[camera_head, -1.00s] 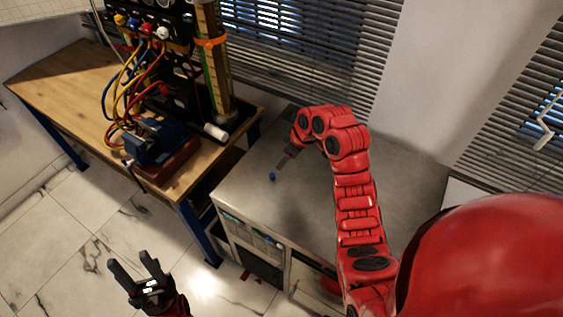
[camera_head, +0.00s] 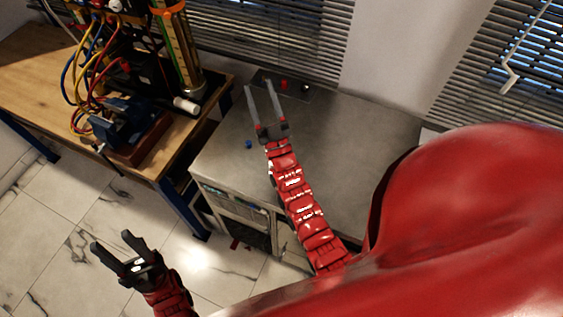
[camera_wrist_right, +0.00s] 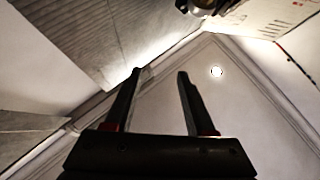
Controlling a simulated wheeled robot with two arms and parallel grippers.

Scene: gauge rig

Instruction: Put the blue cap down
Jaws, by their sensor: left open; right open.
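The small blue cap (camera_head: 248,145) sits on the grey cabinet top (camera_head: 335,140), near its left edge. My right gripper (camera_head: 259,86) is open and empty above the cabinet top, with its fingers pointing up and away from the cap. The cap is apart from it, just left of the wrist. In the right wrist view my right gripper (camera_wrist_right: 160,85) shows spread fingers with nothing between them, against the ceiling and blinds. My left gripper (camera_head: 112,250) is open and empty over the floor at the lower left.
A wooden bench (camera_head: 40,90) at the left carries a rig with coloured hoses and a blue vise (camera_head: 130,128). A dark plate with a small red part (camera_head: 284,85) lies at the back of the cabinet top. The cabinet top's right side is clear.

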